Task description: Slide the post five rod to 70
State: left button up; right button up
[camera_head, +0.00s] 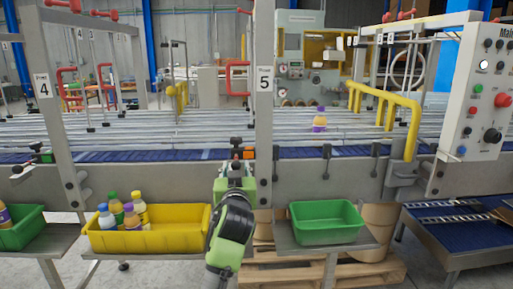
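Post five (264,130) is a grey upright with a white "5" label, right of centre. A small black knob or clamp (236,142) sits just left of it at the conveyor's front edge, beside a small orange block. It may belong to the post five rod; I cannot make out the rod itself or any scale reading. My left gripper (236,176), green and black, is at the front rail just below that knob. Its fingers are too small and overlapped to tell whether they are open, shut or touching anything. My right gripper is not in view.
Post four (47,110) stands at the left. A yellow bin (150,241) with several bottles and an empty green bin (326,231) flank my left arm. A purple-and-orange bottle (319,120) stands on the conveyor. A control panel (480,100) and yellow guard (412,125) are at the right.

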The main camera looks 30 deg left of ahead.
pick_arm(q)
jog(key=shift+s, duration=0.1)
jog(key=p+v, duration=0.1)
jog(key=v, duration=0.6)
dwell(0.6)
dwell(0.4)
